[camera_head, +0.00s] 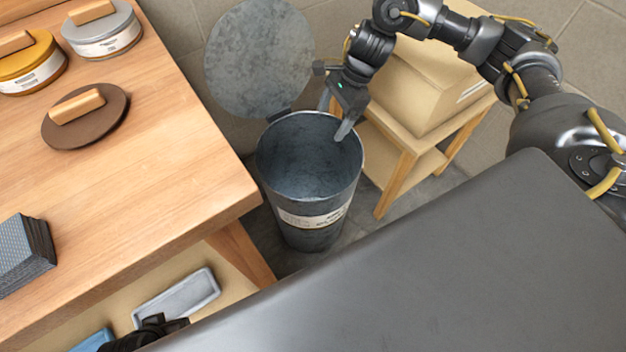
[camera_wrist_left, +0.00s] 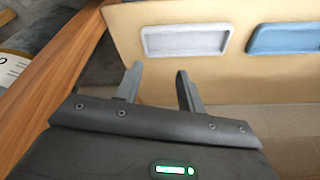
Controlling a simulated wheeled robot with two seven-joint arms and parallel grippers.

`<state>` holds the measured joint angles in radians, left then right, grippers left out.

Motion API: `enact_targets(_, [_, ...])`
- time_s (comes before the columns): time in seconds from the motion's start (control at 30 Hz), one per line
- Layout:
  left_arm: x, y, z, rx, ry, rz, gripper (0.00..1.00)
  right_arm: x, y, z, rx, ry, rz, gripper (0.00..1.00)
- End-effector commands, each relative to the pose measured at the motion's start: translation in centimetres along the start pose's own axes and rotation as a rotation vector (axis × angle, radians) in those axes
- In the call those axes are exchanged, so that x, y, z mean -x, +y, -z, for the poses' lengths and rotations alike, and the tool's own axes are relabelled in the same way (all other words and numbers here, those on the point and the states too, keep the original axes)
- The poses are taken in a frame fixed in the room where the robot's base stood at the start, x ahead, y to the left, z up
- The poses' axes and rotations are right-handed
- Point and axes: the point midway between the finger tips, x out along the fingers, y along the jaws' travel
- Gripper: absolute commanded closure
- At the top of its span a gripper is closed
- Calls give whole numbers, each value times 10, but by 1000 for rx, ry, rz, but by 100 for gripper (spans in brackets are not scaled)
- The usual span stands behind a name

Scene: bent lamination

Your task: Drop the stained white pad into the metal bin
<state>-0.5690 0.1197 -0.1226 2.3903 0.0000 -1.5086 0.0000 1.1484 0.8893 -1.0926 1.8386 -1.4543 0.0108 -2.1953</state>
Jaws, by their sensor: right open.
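The metal bin (camera_head: 310,215) stands on the floor right of the wooden table, its round grey lid (camera_head: 260,58) swung up behind it. I see only the bare grey inside of the bin and no pad in it. The stained white pad cannot be made out in either view. My right gripper (camera_head: 336,115) is open at the bin's far right rim, fingers pointing down, with nothing seen between them. My left gripper (camera_wrist_left: 158,88) is open and empty in the left wrist view, in front of a tan panel.
The wooden table (camera_head: 160,190) holds round tins, a brown disc with a wooden handle (camera_head: 85,115) and a stack of blue-patterned sheets (camera_head: 25,255). Below it are a pale grey tray (camera_head: 177,297) and a blue one (camera_wrist_left: 285,38). Boxes (camera_head: 420,85) on a wooden stand flank the bin.

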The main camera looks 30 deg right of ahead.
Motion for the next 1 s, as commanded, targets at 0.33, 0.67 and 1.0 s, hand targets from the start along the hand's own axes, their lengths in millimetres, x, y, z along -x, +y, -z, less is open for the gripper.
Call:
enact_targets(0.33, [-10, 1, 4, 3, 1, -3, 61, 14, 0, 0, 0, 0, -1, 19])
enact_targets(0.67, [-9, 2, 1, 2, -4, -4, 61, 14, 0, 0, 0, 0, -1, 19])
enact_targets(1.0, [-9, 1, -2, -2, -12, -2, 61, 12, -1, -3, 6, 0, -3, 19])
